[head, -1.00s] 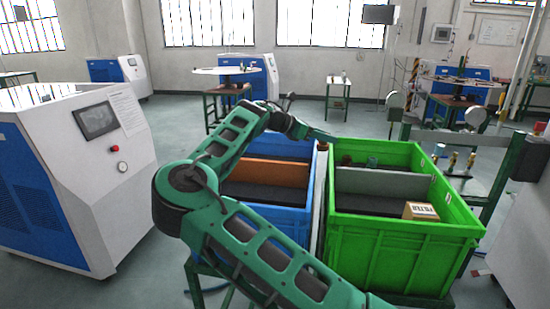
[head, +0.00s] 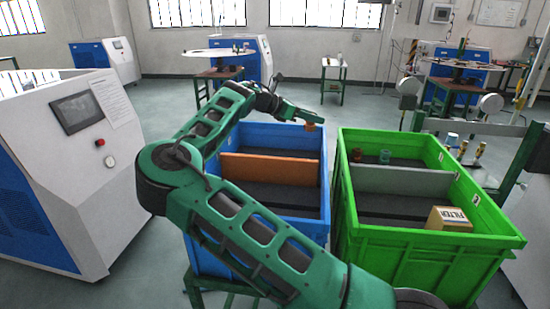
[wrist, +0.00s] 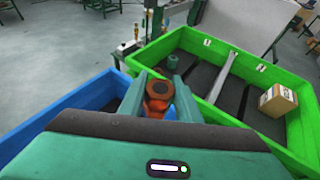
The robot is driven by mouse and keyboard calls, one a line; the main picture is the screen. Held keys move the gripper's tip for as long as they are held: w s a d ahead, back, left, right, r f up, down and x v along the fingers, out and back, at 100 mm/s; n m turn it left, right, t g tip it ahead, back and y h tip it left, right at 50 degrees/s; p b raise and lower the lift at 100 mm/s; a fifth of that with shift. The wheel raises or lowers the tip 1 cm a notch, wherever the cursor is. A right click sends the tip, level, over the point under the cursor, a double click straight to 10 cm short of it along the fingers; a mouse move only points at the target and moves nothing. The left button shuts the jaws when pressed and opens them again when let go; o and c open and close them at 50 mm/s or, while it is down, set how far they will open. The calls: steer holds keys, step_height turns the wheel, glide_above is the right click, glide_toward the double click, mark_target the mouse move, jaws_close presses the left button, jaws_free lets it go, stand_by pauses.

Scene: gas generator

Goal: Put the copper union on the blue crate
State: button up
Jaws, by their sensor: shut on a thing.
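My gripper (head: 312,118) is shut on the copper union (head: 310,126), a small orange-brown piece at the fingertips. In the wrist view the copper union (wrist: 158,91) sits between the two fingers, with a dark round opening facing up. The gripper is at the back right of the blue crate (head: 325,185), by its rim and above it. The blue crate stands left of the green crate and has an orange divider (head: 268,169). Its floor looks dark and empty where it shows. My arm hides part of its left and front.
The green crate (head: 420,253) stands close on the right, with a grey divider (head: 405,181). It holds a filter box (head: 449,219), a teal fitting (head: 385,157) and a reddish-brown piece (head: 361,161). A white and blue machine (head: 75,190) stands at the left.

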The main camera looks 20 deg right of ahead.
steer(key=w+a+f+n+t, duration=0.4)
steer(key=w+a+f+t, duration=0.1)
steer(key=w+a+f, duration=0.1)
steer(key=shift+y, duration=0.3)
steer(key=w+d+f, duration=0.3)
steer(key=d, duration=0.1)
steer(key=w+d+f, duration=0.4)
steer(key=shift+w+d+f, duration=0.2)
steer(key=shift+w+f, duration=0.05)
steer(key=shift+f, duration=2.05)
steer(key=o, duration=1.1)
steer(key=v, duration=1.2)
